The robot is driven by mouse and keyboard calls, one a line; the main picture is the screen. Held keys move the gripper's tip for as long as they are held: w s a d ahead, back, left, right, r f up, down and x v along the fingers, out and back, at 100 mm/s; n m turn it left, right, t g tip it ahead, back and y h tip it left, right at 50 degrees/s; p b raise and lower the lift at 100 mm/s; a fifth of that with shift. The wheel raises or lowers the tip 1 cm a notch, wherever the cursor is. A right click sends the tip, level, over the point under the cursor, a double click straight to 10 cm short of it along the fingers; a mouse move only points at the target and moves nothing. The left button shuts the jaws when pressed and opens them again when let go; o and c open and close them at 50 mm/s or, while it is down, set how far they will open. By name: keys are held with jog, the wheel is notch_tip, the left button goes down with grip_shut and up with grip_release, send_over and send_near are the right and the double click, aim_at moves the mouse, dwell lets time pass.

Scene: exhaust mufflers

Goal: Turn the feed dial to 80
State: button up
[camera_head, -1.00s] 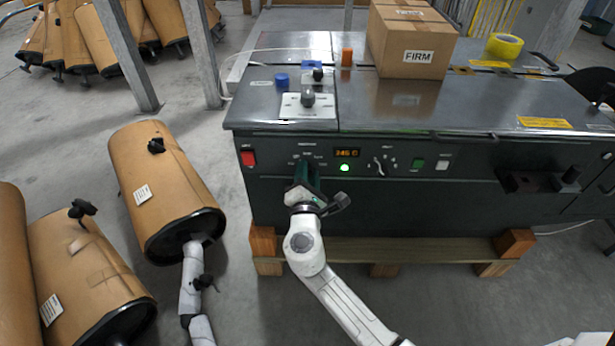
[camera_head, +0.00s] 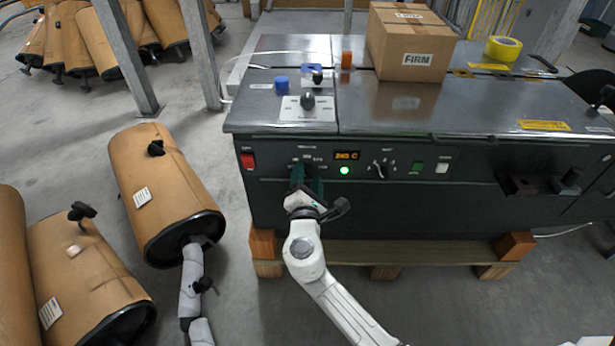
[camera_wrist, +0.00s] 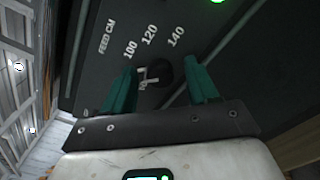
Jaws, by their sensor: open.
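The feed dial (camera_wrist: 160,72) is a round black knob on the dark front panel, printed "FEED CM" with 100, 120 and 140 around it in the wrist view. White marks show at its lower left edge, but I cannot tell exactly which number its pointer meets. In the head view the dial (camera_head: 307,163) shows just above my gripper (camera_head: 307,184). My gripper (camera_wrist: 162,88) has its two teal fingers apart, one on each side of the knob in the picture, with visible gaps. Nothing is held.
The panel also carries a red switch (camera_head: 248,161), an orange display (camera_head: 347,155), a lit green lamp (camera_head: 345,170), another selector (camera_head: 379,169) and green and white buttons. A carton (camera_head: 412,45) stands on top. Wrapped mufflers (camera_head: 165,185) lie on the floor at left.

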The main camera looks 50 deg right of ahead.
jog(key=p+v, duration=0.1)
jog(key=v, duration=0.9)
jog(key=shift+p, duration=0.4)
jog(key=shift+s, duration=0.1)
jog(key=s+d+f+m+g+y, duration=0.2)
jog(key=s+d+m+g, duration=0.15)
jog(key=s+m, duration=0.25)
jog(key=s+d+f+m+g+y, duration=0.2)
jog(key=s+f+m+g, duration=0.15)
jog(key=s+m, duration=0.2)
jog(key=s+a+f+m+g+y, duration=0.2)
jog(key=s+a+y, duration=0.2)
jog(key=a+y, duration=0.15)
jog(key=s+a+f+m+g+y, duration=0.1)
jog(key=s+a+f+m+y, duration=0.1)
jog(key=s+a+m+y, duration=0.3)
notch_tip(320, 180, up, 28)
jog(key=a+n+p, duration=0.2)
jog(key=p, duration=2.6)
jog(key=shift+w, duration=0.3)
